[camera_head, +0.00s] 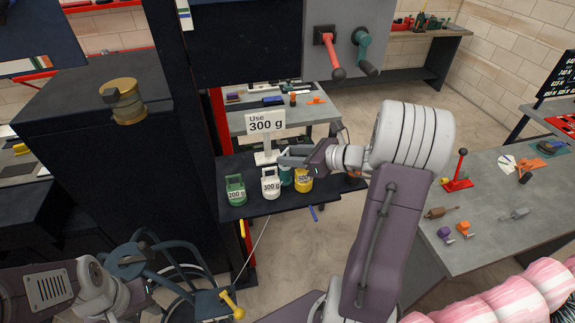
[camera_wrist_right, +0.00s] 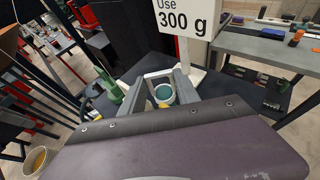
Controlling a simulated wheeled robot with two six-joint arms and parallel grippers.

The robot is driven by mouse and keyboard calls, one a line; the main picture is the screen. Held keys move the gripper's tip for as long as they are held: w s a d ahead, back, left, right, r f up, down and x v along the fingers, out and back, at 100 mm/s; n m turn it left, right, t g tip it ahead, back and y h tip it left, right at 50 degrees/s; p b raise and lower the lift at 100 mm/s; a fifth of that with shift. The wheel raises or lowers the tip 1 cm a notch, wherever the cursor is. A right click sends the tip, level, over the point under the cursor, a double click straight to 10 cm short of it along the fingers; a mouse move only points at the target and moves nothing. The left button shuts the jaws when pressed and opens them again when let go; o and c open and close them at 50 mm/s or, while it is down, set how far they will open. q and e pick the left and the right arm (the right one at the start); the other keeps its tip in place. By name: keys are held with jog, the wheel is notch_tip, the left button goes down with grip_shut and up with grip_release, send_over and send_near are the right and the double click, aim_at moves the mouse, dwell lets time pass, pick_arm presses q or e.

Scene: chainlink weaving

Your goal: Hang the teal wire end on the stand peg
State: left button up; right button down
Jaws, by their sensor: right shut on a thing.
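My right gripper (camera_head: 285,157) is over the dark shelf, with its fingers closed on a small teal piece (camera_head: 287,176). In the right wrist view the teal piece (camera_wrist_right: 163,91) shows as a round shape between the grey fingertips (camera_wrist_right: 165,82). I take it for the teal wire end, but its wire cannot be made out. Yellow shows just behind it. My left gripper (camera_head: 122,300) is low at the left, and its fingers cannot be made out. I cannot tell which part is the stand peg.
A green 200 g weight (camera_head: 236,190), a white 300 g weight (camera_head: 270,183) and a yellow 500 g weight (camera_head: 304,180) stand on the dark shelf (camera_head: 255,207). A "Use 300 g" sign (camera_head: 265,123) rises behind them. A grey workbench (camera_head: 500,205) is at right.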

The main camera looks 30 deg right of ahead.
notch_tip(320, 180, up, 10)
jog(key=shift+b, duration=0.4)
jog(key=c, duration=1.7)
grip_release()
jog(key=shift+c, duration=0.2)
jog(key=shift+s, duration=0.1)
grip_shut()
